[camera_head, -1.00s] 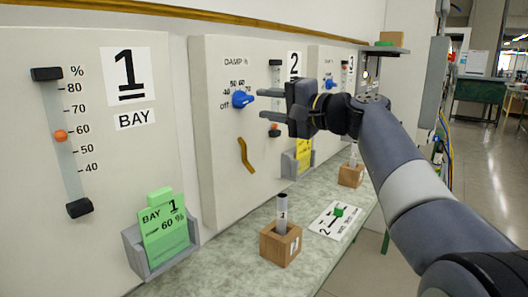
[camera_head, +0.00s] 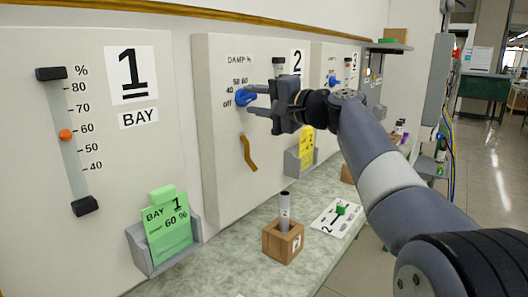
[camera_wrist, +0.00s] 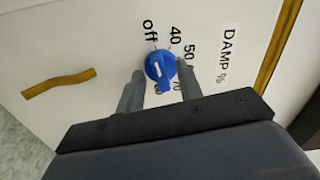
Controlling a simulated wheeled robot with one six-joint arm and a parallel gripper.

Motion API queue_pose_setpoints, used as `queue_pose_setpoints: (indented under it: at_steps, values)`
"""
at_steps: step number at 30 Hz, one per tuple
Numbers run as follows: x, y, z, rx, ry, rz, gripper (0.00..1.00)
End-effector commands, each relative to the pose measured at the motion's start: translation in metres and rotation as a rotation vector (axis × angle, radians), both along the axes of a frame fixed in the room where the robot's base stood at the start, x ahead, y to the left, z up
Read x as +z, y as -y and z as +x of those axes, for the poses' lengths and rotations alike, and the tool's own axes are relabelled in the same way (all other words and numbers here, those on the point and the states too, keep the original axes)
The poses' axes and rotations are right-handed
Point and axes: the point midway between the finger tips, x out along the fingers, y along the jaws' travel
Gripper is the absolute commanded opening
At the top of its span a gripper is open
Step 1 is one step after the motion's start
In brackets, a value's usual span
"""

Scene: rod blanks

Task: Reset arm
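My gripper (camera_head: 256,100) is in front of the bay 2 panel (camera_head: 220,150), with its two fingers apart around the blue damper knob (camera_head: 246,96). In the wrist view the blue knob (camera_wrist: 160,68) sits between the tips of my open gripper (camera_wrist: 158,82); I cannot tell whether either finger touches it. A white mark on the knob shows in that view. The printed scale (camera_wrist: 178,45) around it reads off, 40, 50 and higher numbers, partly hidden by a finger.
A bay 1 slider (camera_head: 65,135) stands near 60. A green card (camera_head: 166,228) sits in a grey holder (camera_head: 150,266). A wooden block (camera_head: 282,248) with a grey rod (camera_head: 285,208) and a white card (camera_head: 334,222) are on the counter (camera_head: 215,268). A yellow card (camera_head: 306,146) is behind my arm.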

Motion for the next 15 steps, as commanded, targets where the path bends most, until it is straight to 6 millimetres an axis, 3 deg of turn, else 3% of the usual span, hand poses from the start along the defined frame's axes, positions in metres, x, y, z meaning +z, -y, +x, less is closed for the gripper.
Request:
queue_pose_setpoints:
  at_steps: [15]
  values:
    - [-0.001, 0.075, -0.057, -0.005, 0.004, -0.002, 0.35]
